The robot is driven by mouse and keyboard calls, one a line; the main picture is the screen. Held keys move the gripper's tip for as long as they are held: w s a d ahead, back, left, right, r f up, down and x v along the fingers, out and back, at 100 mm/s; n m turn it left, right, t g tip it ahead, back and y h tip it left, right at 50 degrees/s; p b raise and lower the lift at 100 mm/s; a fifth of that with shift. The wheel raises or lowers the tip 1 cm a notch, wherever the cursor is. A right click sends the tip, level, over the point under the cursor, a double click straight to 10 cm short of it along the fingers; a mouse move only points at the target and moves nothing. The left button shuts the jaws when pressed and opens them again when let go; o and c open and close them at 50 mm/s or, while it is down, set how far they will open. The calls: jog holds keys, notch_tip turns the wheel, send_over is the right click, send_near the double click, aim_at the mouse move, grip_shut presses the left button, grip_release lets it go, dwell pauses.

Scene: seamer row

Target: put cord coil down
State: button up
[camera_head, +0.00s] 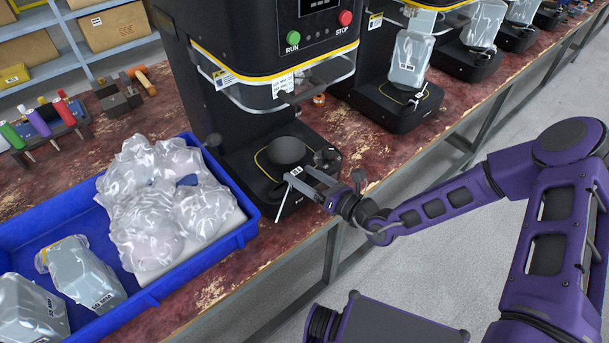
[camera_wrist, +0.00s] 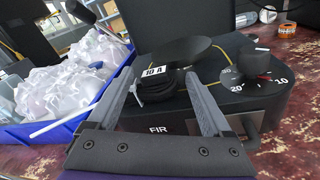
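The cord coil (camera_wrist: 157,88) is a small black bundle with a white "10 A" tag. The tag shows at the fingertips there, while the dark coil is hard to make out against the base. A thin white strip (camera_head: 282,203) slants down by the fingers. Whether the coil touches the base is unclear.
A blue tray (camera_head: 246,229) with bagged items and grey packs stands left of the machine. A dial knob (camera_wrist: 258,62) is on the base's right. More machines (camera_head: 405,95) line the worn red bench. An orange roll (camera_wrist: 287,31) lies behind. Screwdrivers stand far left.

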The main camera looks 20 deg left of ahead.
jog(key=shift+o, duration=0.4)
jog(key=shift+d+r, duration=0.15)
jog(key=v, duration=1.1)
jog(key=shift+s+d+p, duration=0.2)
jog(key=shift+d+p, duration=0.1)
